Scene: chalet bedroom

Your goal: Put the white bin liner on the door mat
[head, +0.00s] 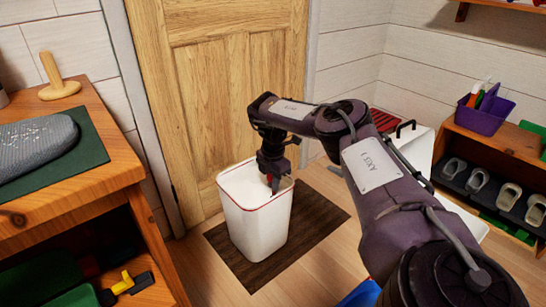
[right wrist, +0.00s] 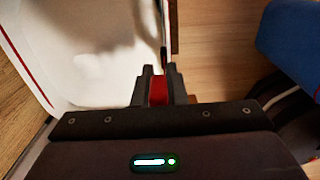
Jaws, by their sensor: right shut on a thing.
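The white bin liner (head: 254,222) is an open, upright tub with a red line around its rim. In the head view it appears over the dark brown door mat (head: 318,213) in front of the wooden door; I cannot tell whether its base touches the mat. My right gripper (head: 272,182) points down at the liner's right rim and is shut on it. In the right wrist view the fingers (right wrist: 158,88) close at the wall of the liner (right wrist: 75,60). My left gripper is not in view.
A wooden door (head: 222,85) stands behind the mat. A wooden bench (head: 95,185) is at left. At right, a shoe rack (head: 500,145) holds sandals and a purple caddy (head: 484,115). A white container (head: 412,145) is partly hidden behind my right arm. A blue object (head: 362,294) lies at the bottom.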

